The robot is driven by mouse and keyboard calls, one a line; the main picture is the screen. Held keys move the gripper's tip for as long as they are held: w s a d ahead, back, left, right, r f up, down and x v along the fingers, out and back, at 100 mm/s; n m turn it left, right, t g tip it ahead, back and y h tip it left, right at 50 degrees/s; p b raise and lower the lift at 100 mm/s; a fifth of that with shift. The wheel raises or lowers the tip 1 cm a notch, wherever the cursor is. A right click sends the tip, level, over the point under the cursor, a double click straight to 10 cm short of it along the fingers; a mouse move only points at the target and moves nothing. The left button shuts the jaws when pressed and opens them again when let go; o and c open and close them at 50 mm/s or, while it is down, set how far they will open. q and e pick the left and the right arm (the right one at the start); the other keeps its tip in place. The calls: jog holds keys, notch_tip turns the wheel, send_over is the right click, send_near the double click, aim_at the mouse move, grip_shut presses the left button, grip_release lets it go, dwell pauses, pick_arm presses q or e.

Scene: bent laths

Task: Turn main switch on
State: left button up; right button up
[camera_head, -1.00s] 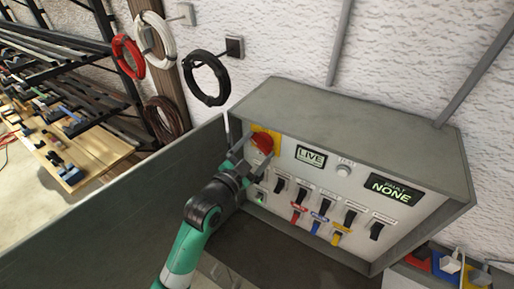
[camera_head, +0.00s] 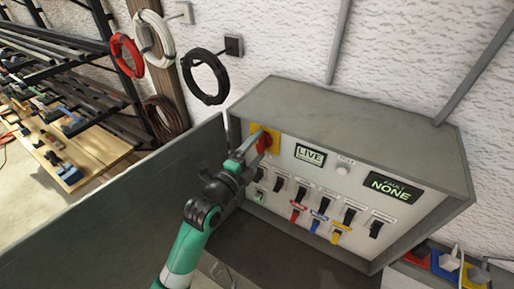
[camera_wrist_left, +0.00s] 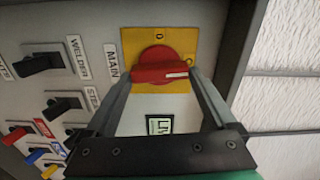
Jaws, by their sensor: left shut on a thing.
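The main switch is a red rotary knob (camera_head: 264,142) on a yellow plate (camera_head: 274,134), at the upper left of the grey panel's face. In the left wrist view the knob (camera_wrist_left: 160,66) has its grip bar lying roughly across the picture, with a white mark at its right end. A 0 shows at one edge of the plate, and the label MAIN (camera_wrist_left: 111,62) is beside it. My left gripper (camera_head: 256,142) is at the knob, its two fingers on either side of the bar and shut on it. The fingers hide part of the knob in the head view. My right gripper is not in view.
The control box (camera_head: 350,110) carries a LIVE display (camera_head: 310,155), a FAULT NONE display (camera_head: 393,188) and several black and coloured toggles below. A grey open door or panel (camera_head: 120,205) stands left of my left arm. Cable coils (camera_head: 206,77) hang on the wall behind.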

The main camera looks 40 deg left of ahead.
pick_arm(q)
jog(key=shift+m, duration=0.6)
jog(key=o, duration=1.1)
jog(key=shift+c, duration=0.2)
jog(key=b+v, duration=0.1)
jog(key=v, duration=1)
jog(key=shift+s, duration=0.3)
jog(key=shift+d, duration=0.1)
